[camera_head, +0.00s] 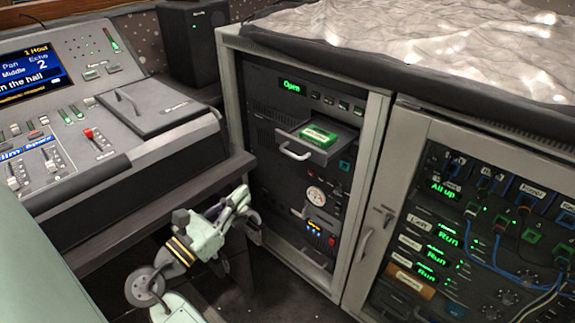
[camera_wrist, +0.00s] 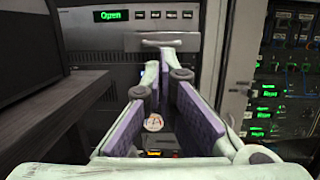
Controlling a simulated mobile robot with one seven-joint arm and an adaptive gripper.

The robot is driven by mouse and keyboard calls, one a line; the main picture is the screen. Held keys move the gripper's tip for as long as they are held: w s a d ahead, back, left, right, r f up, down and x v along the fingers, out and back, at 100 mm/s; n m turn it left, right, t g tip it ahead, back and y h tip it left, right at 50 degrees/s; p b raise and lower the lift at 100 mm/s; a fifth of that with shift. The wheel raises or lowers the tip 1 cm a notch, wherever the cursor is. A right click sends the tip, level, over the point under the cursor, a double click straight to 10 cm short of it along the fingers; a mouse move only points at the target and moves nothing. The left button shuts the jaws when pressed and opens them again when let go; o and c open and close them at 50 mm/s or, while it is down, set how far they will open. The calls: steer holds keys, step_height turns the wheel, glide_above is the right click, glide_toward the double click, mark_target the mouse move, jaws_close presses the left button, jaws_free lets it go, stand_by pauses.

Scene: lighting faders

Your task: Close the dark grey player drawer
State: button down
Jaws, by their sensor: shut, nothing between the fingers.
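The dark grey player drawer (camera_head: 345,140) stands pulled out of the rack in the head view, with a green cassette (camera_head: 319,135) lying in it. Its pale bar handle (camera_head: 295,151) faces out to the lower left. A display (camera_head: 292,87) above it reads "Open". My gripper (camera_head: 244,202) is shut and empty, below and to the left of the drawer, apart from it. In the wrist view the drawer front (camera_wrist: 162,36) shows ahead, beyond and above my fingertips (camera_wrist: 165,76). The drawer's inside is not visible there.
A mixing desk (camera_head: 130,150) sits on a dark table at left, its edge near my arm. A cabinet with a glazed door (camera_head: 402,125) stands at right. A crumpled pale sheet (camera_head: 440,45) covers the top. Open space lies before the rack.

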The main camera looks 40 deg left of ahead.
steer(key=f+p+x, duration=0.1)
steer(key=x, duration=1.2)
steer(key=shift+w+d+f, duration=0.15)
steer(key=shift+w+d, duration=0.2)
steer(key=shift+d, duration=0.05)
steer(key=p, duration=0.5)
glide_toward(327, 132)
steer(key=x, duration=0.8)
steer(key=shift+a+f, duration=0.25)
steer(key=shift+w+d, duration=0.1)
